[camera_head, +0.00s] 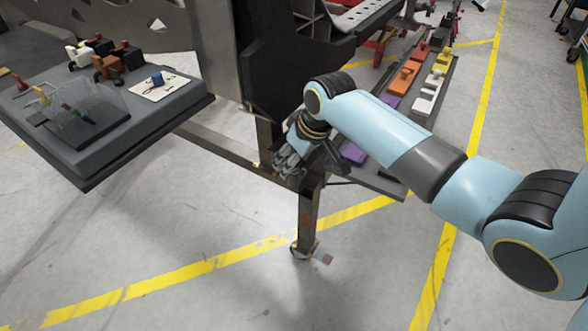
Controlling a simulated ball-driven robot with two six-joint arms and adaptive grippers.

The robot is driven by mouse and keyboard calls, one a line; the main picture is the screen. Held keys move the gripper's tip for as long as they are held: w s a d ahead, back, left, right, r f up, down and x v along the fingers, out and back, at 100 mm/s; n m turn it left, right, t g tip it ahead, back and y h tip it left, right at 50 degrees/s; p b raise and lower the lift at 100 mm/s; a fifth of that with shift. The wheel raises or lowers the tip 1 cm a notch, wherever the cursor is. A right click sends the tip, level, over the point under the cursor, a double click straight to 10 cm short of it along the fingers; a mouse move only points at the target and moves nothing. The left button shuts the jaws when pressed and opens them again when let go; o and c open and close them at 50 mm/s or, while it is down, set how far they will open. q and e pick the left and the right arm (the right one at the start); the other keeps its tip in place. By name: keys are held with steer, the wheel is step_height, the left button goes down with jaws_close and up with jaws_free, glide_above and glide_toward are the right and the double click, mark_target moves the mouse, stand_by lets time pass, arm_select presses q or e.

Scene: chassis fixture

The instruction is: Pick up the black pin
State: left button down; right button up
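Several small black pieces (101,44) stand among other parts at the back of the grey tray table (150,127) on the left. I cannot tell whether one of them is the black pin. My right arm comes in from the right, and my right gripper (285,161) hangs in front of the metal frame, near the top of its leg. It is well to the right of the grey tray table. Its fingers are small and dark, so I cannot tell whether they are open or shut. My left gripper is not in view.
The frame's metal leg (309,215) stands close below my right gripper. Behind my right arm, a long dark tray (372,176) holds orange, purple, yellow, red and white blocks.

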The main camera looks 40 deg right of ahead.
jaws_close()
steer(key=shift+r, duration=0.15)
stand_by(0.4)
steer(key=shift+r, duration=0.25)
steer(key=r+p, duration=0.1)
steer(key=r, duration=0.1)
steer(key=r+p, duration=0.1)
steer(key=r, duration=0.1)
steer(key=s+r+p, duration=0.1)
steer(key=r, duration=0.1)
steer(key=shift+d+r, duration=0.1)
steer(key=shift+r, duration=0.15)
steer(key=s+d+p, duration=0.2)
steer(key=s, duration=1.5)
steer(key=shift+p, duration=0.4)
steer(key=shift+w+d, duration=0.1)
